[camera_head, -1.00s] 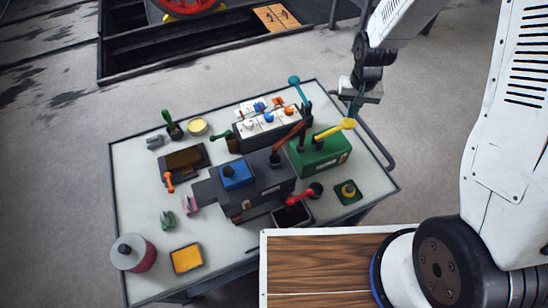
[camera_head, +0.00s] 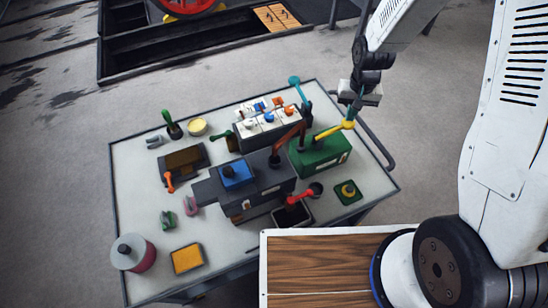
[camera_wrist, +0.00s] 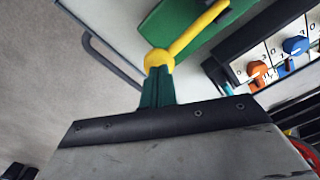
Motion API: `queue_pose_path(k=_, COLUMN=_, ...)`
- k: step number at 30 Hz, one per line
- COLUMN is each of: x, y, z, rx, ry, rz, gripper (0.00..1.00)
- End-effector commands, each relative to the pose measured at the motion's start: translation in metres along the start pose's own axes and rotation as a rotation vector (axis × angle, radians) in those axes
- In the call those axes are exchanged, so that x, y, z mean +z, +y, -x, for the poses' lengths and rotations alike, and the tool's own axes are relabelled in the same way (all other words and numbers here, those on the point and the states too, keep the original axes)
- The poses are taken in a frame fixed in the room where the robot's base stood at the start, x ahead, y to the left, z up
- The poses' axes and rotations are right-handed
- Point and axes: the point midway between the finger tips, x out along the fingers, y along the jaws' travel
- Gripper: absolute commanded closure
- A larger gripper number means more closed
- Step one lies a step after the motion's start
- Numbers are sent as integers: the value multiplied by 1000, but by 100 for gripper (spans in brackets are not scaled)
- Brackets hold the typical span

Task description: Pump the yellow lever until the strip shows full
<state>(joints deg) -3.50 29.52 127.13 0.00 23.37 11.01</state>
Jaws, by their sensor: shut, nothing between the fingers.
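The yellow lever (camera_head: 333,131) slants up to the right from the green pump box (camera_head: 322,158), ending in a round knob. My gripper (camera_head: 350,116) is shut and empty, pointing down with its tips at the knob from above. In the wrist view the dark green fingers (camera_wrist: 158,86) are together, and their tips meet or nearly meet the yellow knob (camera_wrist: 158,61); contact is hard to confirm. A small strip (camera_head: 341,160) shows on the box's front face, too small to read.
A switch panel (camera_head: 268,122) with blue and orange knobs stands behind the box. A brown lever (camera_head: 289,142) and a teal-knobbed lever (camera_head: 295,82) rise close by. A table rail (camera_head: 379,145) runs along the right edge. A yellow button on a green base (camera_head: 347,190) sits in front.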

Motion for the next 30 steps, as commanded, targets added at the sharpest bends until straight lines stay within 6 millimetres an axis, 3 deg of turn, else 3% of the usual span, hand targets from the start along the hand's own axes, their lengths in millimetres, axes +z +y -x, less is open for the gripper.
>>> queue_pose_path(k=26, x=0, y=0, z=-49, rx=0, ry=-1, rz=0, gripper=100)
queue_pose_path(k=30, x=0, y=0, z=-44, rx=0, ry=1, rz=0, gripper=100)
